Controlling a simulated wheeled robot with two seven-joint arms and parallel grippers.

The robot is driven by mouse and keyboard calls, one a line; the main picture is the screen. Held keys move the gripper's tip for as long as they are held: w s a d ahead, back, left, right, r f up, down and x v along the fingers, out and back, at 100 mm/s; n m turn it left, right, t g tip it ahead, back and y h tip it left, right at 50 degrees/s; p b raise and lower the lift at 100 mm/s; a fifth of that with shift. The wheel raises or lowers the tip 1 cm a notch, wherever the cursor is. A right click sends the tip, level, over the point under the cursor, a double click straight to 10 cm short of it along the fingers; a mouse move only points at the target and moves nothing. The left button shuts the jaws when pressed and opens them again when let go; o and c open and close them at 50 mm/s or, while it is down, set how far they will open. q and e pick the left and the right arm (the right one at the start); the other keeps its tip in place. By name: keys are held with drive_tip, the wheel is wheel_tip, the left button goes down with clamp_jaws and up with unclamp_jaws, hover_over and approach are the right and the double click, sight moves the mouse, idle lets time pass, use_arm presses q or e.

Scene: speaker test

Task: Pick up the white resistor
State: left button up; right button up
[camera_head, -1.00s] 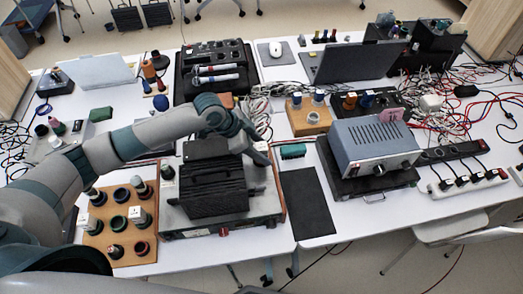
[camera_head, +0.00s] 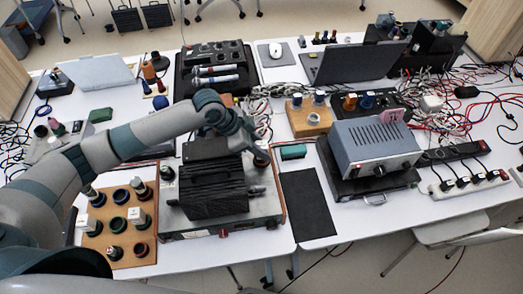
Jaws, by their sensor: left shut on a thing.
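My left arm reaches in from the left, and its gripper (camera_head: 256,148) points down by the back right corner of the grey bench device. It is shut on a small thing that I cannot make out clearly. A dark reddish round piece (camera_head: 262,160) shows right at the fingertips. A brown board (camera_head: 98,240) at the lower left carries several dark round pieces and a few white blocks, one of them a white block (camera_head: 136,217). I cannot tell which white part is the resistor. My right gripper is not in view.
The bench device (camera_head: 255,208) bears a black finned block (camera_head: 215,188) just below the gripper. To the right lie a black mat (camera_head: 308,203) and a grey-blue power unit (camera_head: 375,145). Loose cables and a white power strip (camera_head: 468,187) cover the right side.

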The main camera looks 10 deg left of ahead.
use_arm(q)
wheel_tip(320, 180, up, 2)
drive_tip(key=shift+w+r+b, duration=0.1)
drive_tip(key=shift+r+b, duration=0.05)
drive_tip(key=shift+b, duration=0.4)
drive_tip(key=s+d+r+b, duration=0.3)
drive_tip(key=s+d+r, duration=0.3)
drive_tip(key=s, duration=0.4)
drive_tip(key=shift+r, duration=0.8)
drive_tip(key=w+a+r+n+t+y, duration=0.2)
drive_tip(key=w+a+r+n+y, duration=0.1)
drive_tip(key=a+n, duration=0.3)
drive_tip(key=w+a+r+n+t+y, duration=0.2)
drive_tip(key=w+a+r+n+y, duration=0.1)
drive_tip(key=a+n, duration=0.4)
drive_tip(key=shift+w+a+b, duration=0.4)
drive_tip(key=shift+w+a, duration=0.25)
drive_tip(key=shift+a, duration=0.2)
